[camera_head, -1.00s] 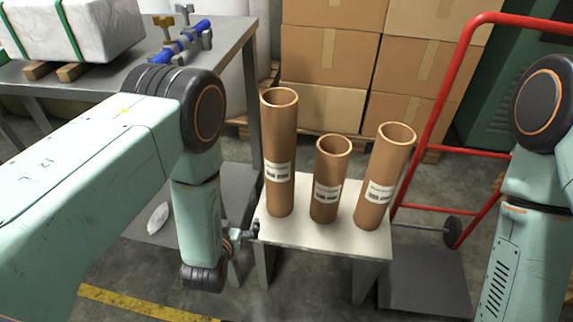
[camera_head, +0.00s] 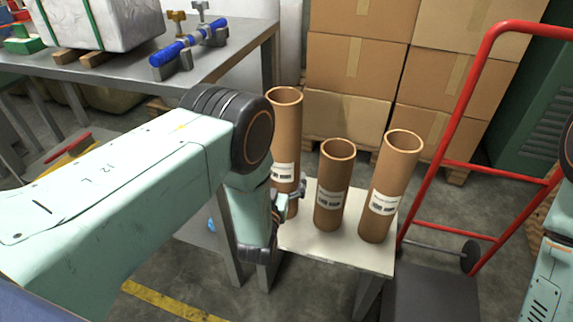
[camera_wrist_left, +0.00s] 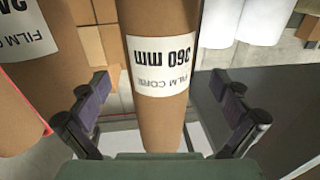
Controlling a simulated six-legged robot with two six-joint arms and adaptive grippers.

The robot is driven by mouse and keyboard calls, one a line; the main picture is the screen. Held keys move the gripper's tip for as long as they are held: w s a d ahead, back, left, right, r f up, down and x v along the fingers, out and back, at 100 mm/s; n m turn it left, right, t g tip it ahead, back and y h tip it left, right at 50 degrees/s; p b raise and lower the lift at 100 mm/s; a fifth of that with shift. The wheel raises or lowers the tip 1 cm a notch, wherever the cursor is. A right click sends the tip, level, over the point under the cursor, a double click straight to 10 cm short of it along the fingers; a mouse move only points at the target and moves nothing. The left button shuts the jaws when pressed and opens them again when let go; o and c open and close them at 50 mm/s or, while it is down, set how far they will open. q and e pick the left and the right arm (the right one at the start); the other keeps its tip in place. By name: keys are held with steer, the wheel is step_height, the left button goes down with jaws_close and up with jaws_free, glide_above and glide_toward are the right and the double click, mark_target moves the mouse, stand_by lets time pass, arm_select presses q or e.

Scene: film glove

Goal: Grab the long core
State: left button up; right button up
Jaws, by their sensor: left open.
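Three brown cardboard cores stand upright on a small white-topped stand (camera_head: 350,254). The left core (camera_head: 286,118) is tall, the middle core (camera_head: 333,187) is short, and the right core (camera_head: 390,187) is tall. My left gripper (camera_head: 291,194) is at the lower part of the left core, which my left arm partly hides. In the left wrist view, the core (camera_wrist_left: 163,95) carries an upside-down label reading "360 mm FILM CORE". It stands between the open fingers of my left gripper (camera_wrist_left: 158,88), with a gap on each side. My right gripper is out of view.
A grey table (camera_head: 215,65) with a wrapped white block and blue-handled tool stands at the back left. Stacked boxes (camera_head: 350,80) are behind the stand, and a red hand truck (camera_head: 450,130) is on its right. In the left wrist view, another core (camera_wrist_left: 15,105) is close at the left.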

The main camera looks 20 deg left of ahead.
arm_select(q)
steer(key=w, duration=0.1)
steer(key=w+b, duration=0.1)
steer(key=w, duration=0.1)
steer(key=w+b, duration=0.1)
steer(key=shift+w+a+r, duration=0.15)
steer(key=shift+w+r, duration=0.1)
steer(key=shift+r, duration=0.1)
steer(key=shift+w+a, duration=0.15)
steer(key=shift+w, duration=0.4)
steer(key=shift+r, duration=0.1)
steer(key=shift+c, duration=0.5)
steer(key=c, duration=1.2)
steer(key=shift+o, duration=0.2)
